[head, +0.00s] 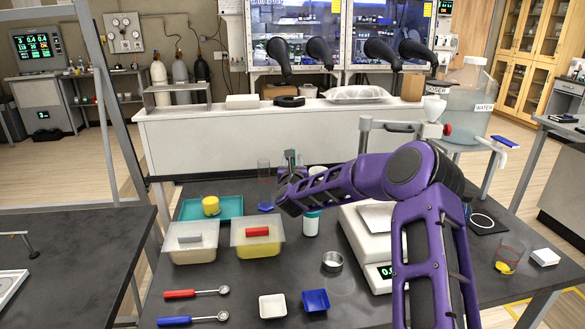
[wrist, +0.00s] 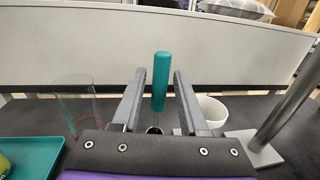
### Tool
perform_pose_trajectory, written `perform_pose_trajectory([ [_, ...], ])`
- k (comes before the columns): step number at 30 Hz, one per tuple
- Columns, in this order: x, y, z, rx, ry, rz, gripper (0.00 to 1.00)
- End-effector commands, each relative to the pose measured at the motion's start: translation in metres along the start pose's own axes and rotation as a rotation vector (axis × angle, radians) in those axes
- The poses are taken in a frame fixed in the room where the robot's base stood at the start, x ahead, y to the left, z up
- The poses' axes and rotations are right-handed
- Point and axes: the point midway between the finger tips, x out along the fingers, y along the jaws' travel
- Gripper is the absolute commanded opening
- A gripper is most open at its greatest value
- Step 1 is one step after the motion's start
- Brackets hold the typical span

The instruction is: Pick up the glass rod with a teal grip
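The teal grip (wrist: 160,82) of the glass rod stands upright in the wrist view, between the two fingers of my gripper (wrist: 159,78). A gap shows on both sides of it, so my gripper is open and not clamped on it. Whether the grip is level with the fingertips or a little beyond them, I cannot tell. The rod's lower part is mostly hidden behind my gripper's dark body. In the head view my gripper (head: 291,160) is at the back of the dark bench, and the rod is too small and covered there to make out clearly.
A clear beaker (wrist: 76,105) stands left of my gripper, near a teal tray (wrist: 30,160). A white cup (wrist: 213,110) and a metal stand (wrist: 285,108) are on the right. A balance (head: 362,240), lidded tubs (head: 192,250) and spoons (head: 196,293) occupy the nearer bench.

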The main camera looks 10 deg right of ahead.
Motion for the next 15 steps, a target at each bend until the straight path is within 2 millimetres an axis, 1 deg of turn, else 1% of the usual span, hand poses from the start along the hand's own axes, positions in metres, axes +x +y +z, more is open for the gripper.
perform_pose_trajectory([
  [1, -0.0001, 0.0000, 0.0001, 0.000, 0.000, 0.000, 0.32],
  [5, -0.0002, -0.0001, 0.0002, 0.000, 0.000, 0.000, 0.09],
  [6, -0.0002, 0.0000, 0.0002, 0.000, 0.000, 0.000, 0.01],
  [7, -0.0002, -0.0001, 0.0002, 0.000, 0.000, 0.000, 0.00],
  [15, -0.0002, 0.0000, 0.0003, 0.000, 0.000, 0.000, 0.00],
])
